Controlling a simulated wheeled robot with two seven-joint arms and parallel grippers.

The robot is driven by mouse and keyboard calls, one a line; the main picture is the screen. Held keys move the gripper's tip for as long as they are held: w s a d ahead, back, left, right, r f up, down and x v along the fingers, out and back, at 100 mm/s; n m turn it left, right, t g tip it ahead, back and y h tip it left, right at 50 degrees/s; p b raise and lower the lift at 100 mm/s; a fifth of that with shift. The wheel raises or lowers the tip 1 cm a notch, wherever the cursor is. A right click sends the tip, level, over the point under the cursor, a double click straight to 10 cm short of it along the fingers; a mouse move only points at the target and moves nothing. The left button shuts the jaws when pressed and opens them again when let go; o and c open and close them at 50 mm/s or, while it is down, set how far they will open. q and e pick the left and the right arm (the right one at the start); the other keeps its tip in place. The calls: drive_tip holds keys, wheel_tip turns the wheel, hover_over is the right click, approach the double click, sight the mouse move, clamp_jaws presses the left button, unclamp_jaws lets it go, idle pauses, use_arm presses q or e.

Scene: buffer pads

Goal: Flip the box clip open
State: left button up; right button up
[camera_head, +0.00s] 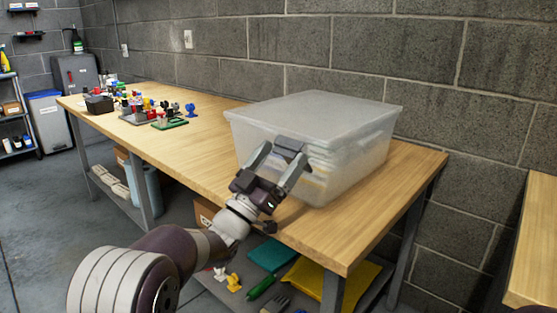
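A large translucent plastic box (352,168) with a closed pale lid (315,115) stands near the right end of the wooden workbench. Yellowish and whitish contents show faintly through its walls. My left gripper (277,157) is at the box's front side, with its two fingers spread apart near the front wall below the lid rim. The clip itself cannot be made out; the gripper covers part of that front side. I cannot tell whether the fingers touch the box. My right gripper is not in view.
The wooden workbench (215,150) has small coloured parts (150,108) and a dark box (99,104) at its far left. A grey block wall stands behind. The lower shelf holds a yellow item (330,282) and a teal one (271,256). Bare benchtop lies left of the box.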

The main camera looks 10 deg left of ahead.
use_arm(q)
drive_tip(key=p+v, duration=0.1)
drive_tip(key=v, duration=1.1)
drive_tip(key=shift+s+a+p, duration=0.2)
drive_tip(key=shift+s+p, duration=0.1)
drive_tip(key=shift+p, duration=0.1)
